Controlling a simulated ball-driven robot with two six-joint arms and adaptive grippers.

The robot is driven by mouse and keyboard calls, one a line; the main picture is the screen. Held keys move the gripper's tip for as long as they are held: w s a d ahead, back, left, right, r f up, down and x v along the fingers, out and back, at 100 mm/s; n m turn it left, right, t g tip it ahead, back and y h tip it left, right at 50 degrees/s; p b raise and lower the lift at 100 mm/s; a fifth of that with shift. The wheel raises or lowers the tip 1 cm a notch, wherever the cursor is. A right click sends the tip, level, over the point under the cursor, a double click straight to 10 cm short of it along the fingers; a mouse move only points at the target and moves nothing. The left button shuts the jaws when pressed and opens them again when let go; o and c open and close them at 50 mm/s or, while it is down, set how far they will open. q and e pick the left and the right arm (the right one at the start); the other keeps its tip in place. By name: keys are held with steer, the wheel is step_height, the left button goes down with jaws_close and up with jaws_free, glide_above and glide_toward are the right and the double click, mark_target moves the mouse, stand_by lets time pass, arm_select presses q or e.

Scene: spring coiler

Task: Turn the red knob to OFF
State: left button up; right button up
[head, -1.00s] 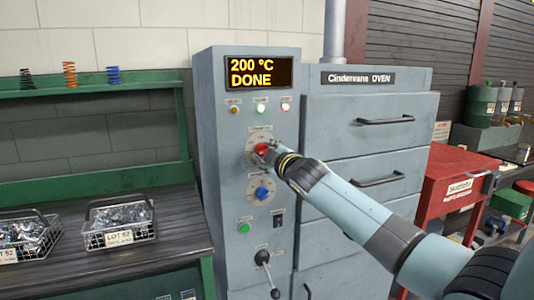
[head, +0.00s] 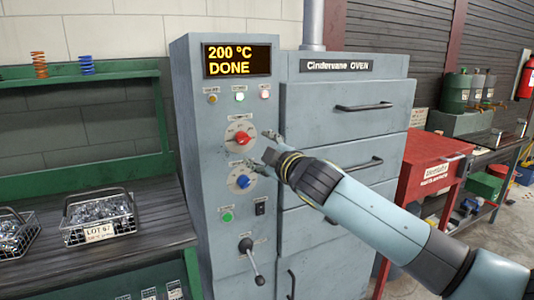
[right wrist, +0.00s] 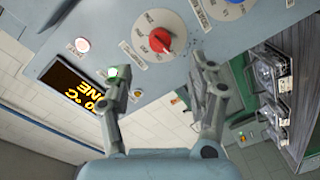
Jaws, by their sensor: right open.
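The red knob (head: 243,139) sits on a pale round dial on the oven's grey control column, above a blue knob (head: 243,181). In the right wrist view the red knob (right wrist: 160,40) lies ahead of my fingers on its lettered dial. The labels are too small for me to tell which setting it points at. My right gripper (head: 264,151) is just right of the red knob, apart from it, with its fingers spread and empty. The fingers (right wrist: 163,78) also show open in the right wrist view. My left gripper is not in view.
The display (head: 237,61) reads 200 °C DONE. A green button (head: 227,216), a black switch (head: 260,208) and a lever (head: 250,258) are lower on the column. Oven drawers with handles (head: 364,106) stand to the right. A wire basket (head: 101,232) stands on the left bench.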

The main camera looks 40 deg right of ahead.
steer(key=v, duration=0.2)
steer(key=shift+s+a, duration=0.1)
steer(key=shift+s, duration=0.25)
